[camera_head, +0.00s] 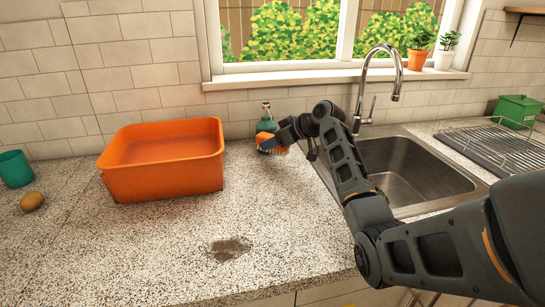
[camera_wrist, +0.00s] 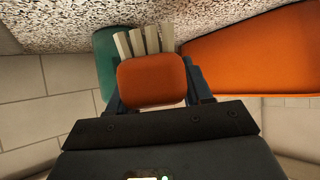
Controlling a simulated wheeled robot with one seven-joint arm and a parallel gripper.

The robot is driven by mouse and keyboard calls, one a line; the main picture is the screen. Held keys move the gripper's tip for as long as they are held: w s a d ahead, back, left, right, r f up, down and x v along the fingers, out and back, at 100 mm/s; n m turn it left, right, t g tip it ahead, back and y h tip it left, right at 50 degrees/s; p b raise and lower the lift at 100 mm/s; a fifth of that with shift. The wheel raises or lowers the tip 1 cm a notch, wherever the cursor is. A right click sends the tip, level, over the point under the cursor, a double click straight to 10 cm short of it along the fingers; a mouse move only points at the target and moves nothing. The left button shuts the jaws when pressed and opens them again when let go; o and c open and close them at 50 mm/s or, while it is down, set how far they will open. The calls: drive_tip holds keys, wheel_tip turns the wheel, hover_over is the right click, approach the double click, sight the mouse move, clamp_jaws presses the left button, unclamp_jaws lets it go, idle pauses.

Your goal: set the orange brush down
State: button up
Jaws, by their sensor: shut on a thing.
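The orange brush (camera_head: 270,139) is in my gripper (camera_head: 271,144), by the back of the counter between the orange tub and the sink. In the wrist view the brush (camera_wrist: 152,82) shows as an orange block with pale bristles, between the dark fingers of my gripper (camera_wrist: 152,100). The gripper is shut on it. In the head view the bristles point down towards the speckled counter (camera_head: 290,215). I cannot tell whether they touch it. A teal bottle (camera_head: 266,122) stands close behind the brush, and shows beside it in the wrist view (camera_wrist: 103,50).
The orange tub (camera_head: 165,178) stands left of the brush. The sink (camera_head: 415,172) and tall faucet (camera_head: 388,65) are to the right. A dark stain (camera_head: 229,248) marks the otherwise clear front counter. A teal cup (camera_head: 15,169) and a brown potato-like thing (camera_head: 32,201) are far left.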

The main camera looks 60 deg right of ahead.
sight(272, 151)
drive_tip(key=shift+w+a+f+b, duration=0.1)
drive_tip(key=shift+f+b, duration=1.2)
drive_tip(key=shift+f, duration=0.7)
drive_tip(key=shift+f, duration=0.2)
drive_tip(key=o, duration=0.9)
drive_tip(key=shift+c, duration=0.2)
drive_tip(key=shift+r, duration=0.3)
drive_tip(key=p+v, duration=0.7)
drive_tip(key=v, duration=0.4)
drive_tip(key=shift+s+r, duration=0.2)
drive_tip(key=shift+s, duration=0.2)
